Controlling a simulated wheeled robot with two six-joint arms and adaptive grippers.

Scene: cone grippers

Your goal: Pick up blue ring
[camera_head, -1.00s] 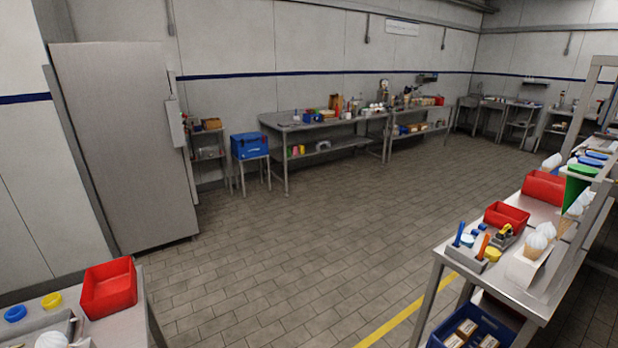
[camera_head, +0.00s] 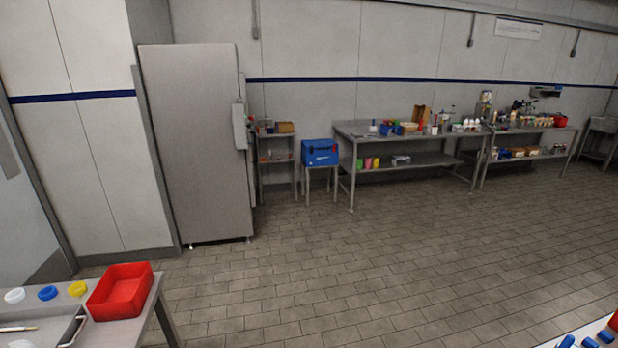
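A blue ring (camera_head: 47,293) lies on the steel table (camera_head: 146,312) at the lower left. It sits between a white ring (camera_head: 14,296) on its left and a yellow ring (camera_head: 77,289) on its right. Neither of my grippers shows in the head view.
A red bin (camera_head: 120,290) stands at the table's right end, and a metal tray (camera_head: 62,327) lies in front of the rings. A grey cabinet (camera_head: 195,145) and workbenches (camera_head: 400,150) line the far wall. The tiled floor between is clear. Another surface's corner (camera_head: 575,330) shows at lower right.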

